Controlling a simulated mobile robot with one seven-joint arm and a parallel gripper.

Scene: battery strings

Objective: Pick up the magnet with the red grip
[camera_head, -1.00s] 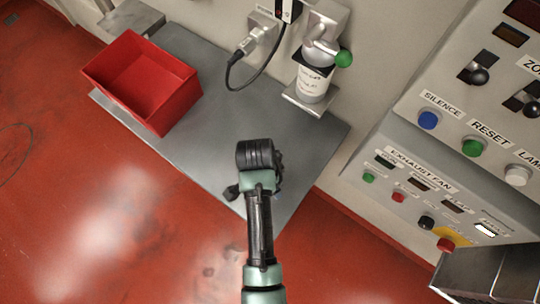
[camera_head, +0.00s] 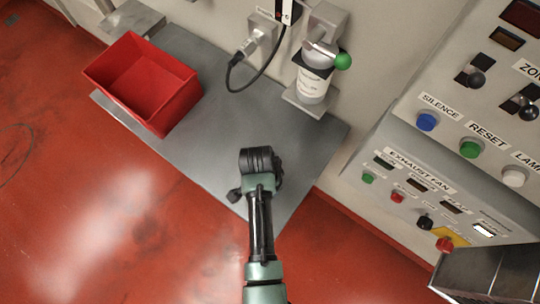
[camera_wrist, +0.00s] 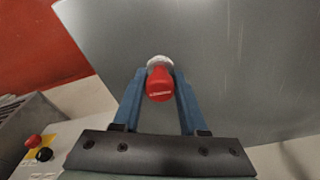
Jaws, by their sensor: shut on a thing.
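The magnet's red grip (camera_wrist: 159,86) shows in the wrist view between the two blue fingers of my gripper (camera_wrist: 160,75). A pale round part (camera_wrist: 159,61) shows just beyond the red grip, against the grey metal surface. The fingers are shut on the red grip. I cannot tell whether the magnet still touches the surface. In the head view my wrist hides the fingers and the magnet; it is over the front part of the grey plate (camera_head: 230,130).
A red bin (camera_head: 145,82) stands on the plate's left part. A white labelled bottle (camera_head: 312,84) with a green knob (camera_head: 343,61) stands at a wall bracket. A control panel (camera_head: 430,190) with buttons is on the right. The plate between bin and bottle is clear.

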